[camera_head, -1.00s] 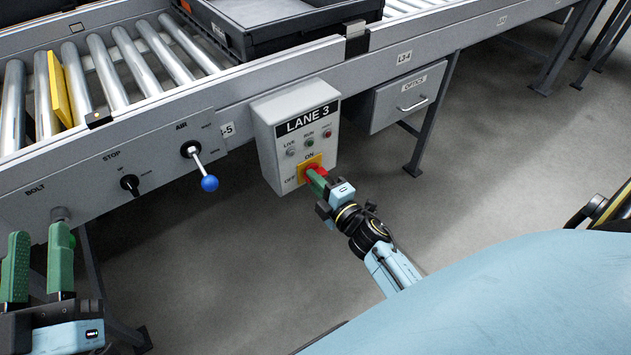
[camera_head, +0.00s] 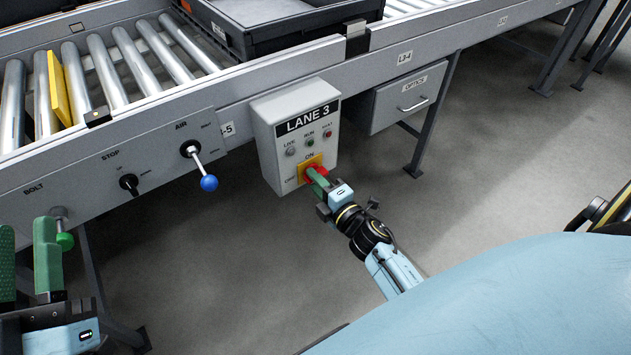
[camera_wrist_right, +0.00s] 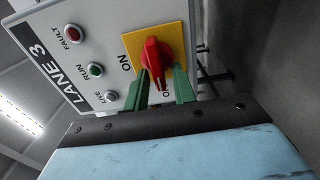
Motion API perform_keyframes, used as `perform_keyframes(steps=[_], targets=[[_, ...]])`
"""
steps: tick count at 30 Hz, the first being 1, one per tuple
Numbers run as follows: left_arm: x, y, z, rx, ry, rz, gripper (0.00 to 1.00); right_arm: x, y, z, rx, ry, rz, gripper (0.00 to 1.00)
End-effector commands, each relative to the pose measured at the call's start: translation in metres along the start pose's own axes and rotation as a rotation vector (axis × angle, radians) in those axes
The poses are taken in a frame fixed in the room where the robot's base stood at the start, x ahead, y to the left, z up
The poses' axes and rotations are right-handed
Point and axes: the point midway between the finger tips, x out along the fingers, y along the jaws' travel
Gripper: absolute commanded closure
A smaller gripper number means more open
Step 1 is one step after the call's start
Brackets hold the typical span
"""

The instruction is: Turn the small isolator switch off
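The isolator switch is a red rotary knob (camera_wrist_right: 155,58) on a yellow plate (camera_wrist_right: 133,43), on the front of the grey LANE 3 box (camera_head: 264,137). In the right wrist view its handle points down, toward a partly hidden label beginning with O, and away from the ON label at left. My right gripper (camera_wrist_right: 161,80) has its green fingers on either side of the handle, with a gap visible at the right finger. In the head view the right gripper (camera_head: 319,180) partly covers the knob. My left gripper (camera_head: 27,250) is open and empty at the lower left.
A bolt with a green knob (camera_head: 65,241) is close beside my left gripper. The blue-ended AIR lever (camera_head: 208,183) and black STOP knob (camera_head: 130,184) are on the conveyor side. A black tray (camera_head: 285,35) rests on the rollers. The floor below is clear.

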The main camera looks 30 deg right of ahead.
Motion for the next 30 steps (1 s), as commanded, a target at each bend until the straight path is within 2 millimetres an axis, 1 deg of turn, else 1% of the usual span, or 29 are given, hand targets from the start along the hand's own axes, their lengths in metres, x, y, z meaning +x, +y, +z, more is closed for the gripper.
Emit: perform_keyframes(steps=[10,12,14,17,23,30], targets=[[0.000,0.000,0.000,0.000,-0.001,0.000,0.69,-0.001,0.001,0.000,0.002,0.001,0.001,0.67],[0.001,0.000,0.000,0.000,-0.008,0.000,0.69,-0.004,0.000,0.000,0.003,0.000,0.000,0.67],[0.000,-0.002,0.007,0.003,-0.048,-0.004,0.69,-0.009,0.000,-0.001,0.003,0.000,-0.001,0.67],[-0.001,-0.004,0.019,0.007,-0.128,-0.010,0.69,-0.021,0.001,-0.001,0.003,0.000,-0.001,0.67],[-0.010,-0.011,0.051,0.016,-0.339,-0.025,0.69,-0.056,0.002,0.000,0.003,-0.001,-0.002,0.67],[-0.031,-0.019,0.086,0.024,-0.587,-0.046,0.69,-0.100,0.001,0.000,0.003,-0.001,-0.003,0.67]])
